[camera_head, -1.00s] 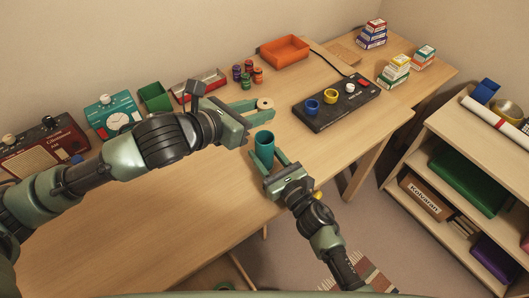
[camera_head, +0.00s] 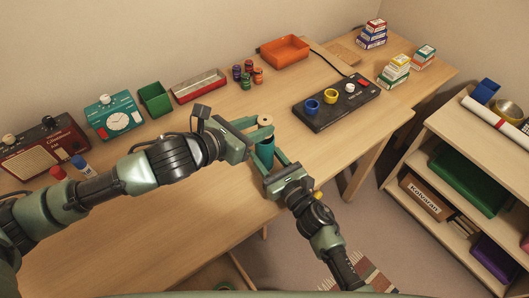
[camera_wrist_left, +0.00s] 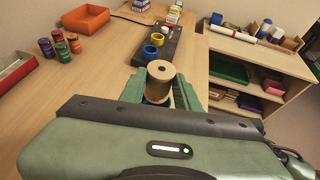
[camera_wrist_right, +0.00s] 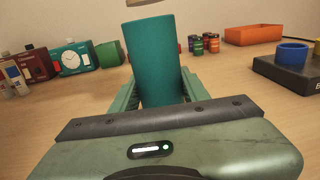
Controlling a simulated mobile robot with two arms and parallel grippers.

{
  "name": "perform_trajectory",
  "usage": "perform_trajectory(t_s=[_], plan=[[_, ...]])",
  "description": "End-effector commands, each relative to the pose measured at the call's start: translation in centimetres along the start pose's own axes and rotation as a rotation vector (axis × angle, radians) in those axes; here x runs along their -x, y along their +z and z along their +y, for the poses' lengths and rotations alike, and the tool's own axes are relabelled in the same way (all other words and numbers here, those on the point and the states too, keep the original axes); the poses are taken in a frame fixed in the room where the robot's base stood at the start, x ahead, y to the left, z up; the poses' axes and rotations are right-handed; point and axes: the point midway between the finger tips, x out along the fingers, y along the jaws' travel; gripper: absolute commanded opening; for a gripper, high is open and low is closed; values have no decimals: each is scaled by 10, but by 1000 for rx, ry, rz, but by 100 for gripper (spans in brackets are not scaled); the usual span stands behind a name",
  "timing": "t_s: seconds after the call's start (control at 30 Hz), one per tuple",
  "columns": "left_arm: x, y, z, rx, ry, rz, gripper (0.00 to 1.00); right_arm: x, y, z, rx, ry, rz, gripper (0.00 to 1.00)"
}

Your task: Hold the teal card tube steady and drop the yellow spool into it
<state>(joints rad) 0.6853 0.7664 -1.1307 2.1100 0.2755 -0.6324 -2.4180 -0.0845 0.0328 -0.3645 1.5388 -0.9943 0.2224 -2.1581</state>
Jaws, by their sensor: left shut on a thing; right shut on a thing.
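The teal card tube (camera_head: 266,153) stands upright near the desk's front edge. My right gripper (camera_head: 268,166) is shut on it; the tube also fills the middle of the right wrist view (camera_wrist_right: 160,62). The spool's exact alignment over the opening is hard to tell.
A black board (camera_head: 337,103) with blue and yellow rings lies to the right. Several small jars (camera_head: 247,75), an orange tray (camera_head: 285,50), a red-sided tray (camera_head: 199,86) and a green box (camera_head: 155,99) stand along the back. The desk between tube and board is clear.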

Motion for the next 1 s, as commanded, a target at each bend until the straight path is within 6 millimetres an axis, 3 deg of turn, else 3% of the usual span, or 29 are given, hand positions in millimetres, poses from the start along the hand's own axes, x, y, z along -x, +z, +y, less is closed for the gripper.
perform_trajectory(t_s=[0.07, 0.1, 0.17, 0.57, 0.67, 1.0], plan=[[0, 0, 0, 0, 0, -1, 0, 0, 0, 0, 0, 0, 0, 5], [0, 0, 0, 0, 0, -1, 43, 0, 0, 0, 0, 0, 0, 5], [0, 0, 0, 0, 0, -1, 57, 0, 0, 0, 0, 0, 0, 5], [5, 0, 0, -1, 0, 0, 57, 0, 0, 0, 0, 0, 0, 5], [18, 0, 1, -3, 1, 0, 57, 0, 0, 0, 0, 0, 0, 5], [90, -1, 1, -4, 2, 2, 57, 0, 0, 0, 0, 0, 0, 5]])
